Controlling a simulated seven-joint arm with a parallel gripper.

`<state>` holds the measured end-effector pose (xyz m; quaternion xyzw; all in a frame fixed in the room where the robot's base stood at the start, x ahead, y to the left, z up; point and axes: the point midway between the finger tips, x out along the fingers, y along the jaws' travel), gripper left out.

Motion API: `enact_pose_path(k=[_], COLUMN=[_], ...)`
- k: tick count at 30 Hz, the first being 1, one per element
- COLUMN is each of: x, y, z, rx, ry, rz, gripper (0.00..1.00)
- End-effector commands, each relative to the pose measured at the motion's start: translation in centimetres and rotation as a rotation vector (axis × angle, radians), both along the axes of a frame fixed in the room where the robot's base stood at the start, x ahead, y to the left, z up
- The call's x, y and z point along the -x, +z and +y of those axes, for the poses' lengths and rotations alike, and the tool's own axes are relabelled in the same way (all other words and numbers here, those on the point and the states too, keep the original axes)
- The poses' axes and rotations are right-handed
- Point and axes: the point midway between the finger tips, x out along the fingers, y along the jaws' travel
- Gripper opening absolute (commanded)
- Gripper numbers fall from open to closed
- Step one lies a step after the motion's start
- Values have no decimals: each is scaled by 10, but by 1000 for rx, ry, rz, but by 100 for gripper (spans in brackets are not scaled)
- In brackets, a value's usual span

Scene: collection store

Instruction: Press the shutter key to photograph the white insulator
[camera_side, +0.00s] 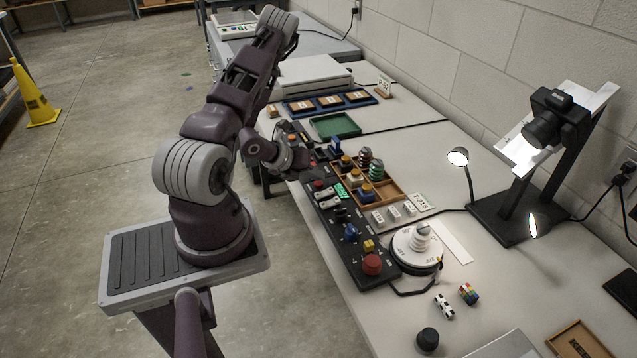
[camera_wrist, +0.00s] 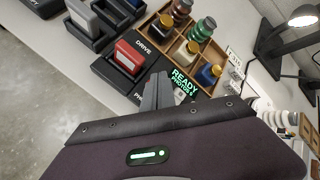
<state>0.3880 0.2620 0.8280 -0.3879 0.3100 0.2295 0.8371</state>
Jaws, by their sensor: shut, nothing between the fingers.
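The white insulator (camera_side: 421,238) stands upright on a round white turntable (camera_side: 408,258) near the right end of the black control panel (camera_side: 353,272). Its white ribbed side shows at the right edge in the wrist view (camera_wrist: 283,118). My gripper (camera_wrist: 158,80) is shut and empty, above the panel between a red key (camera_wrist: 128,57) by the word DRIVE and a lit green display (camera_wrist: 184,84). The display reads READY, with a PHOTOS line under it. A label starting with "PH" is partly covered by my fingers. I cannot tell which key is the shutter key.
A wooden compartment tray (camera_side: 397,197) of coloured pieces lies behind the panel. A camera (camera_side: 556,118) on a black stand and a lamp (camera_side: 458,157) stand to the right.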

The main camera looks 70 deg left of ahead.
Motion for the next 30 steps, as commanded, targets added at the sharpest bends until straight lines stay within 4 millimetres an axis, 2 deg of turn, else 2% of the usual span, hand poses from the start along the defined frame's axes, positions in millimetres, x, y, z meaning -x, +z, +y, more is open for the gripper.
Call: enact_pose_path(k=[30], x=[0], y=[-9], z=[0], rx=[0], ry=[-1], rz=[-1], gripper=[0])
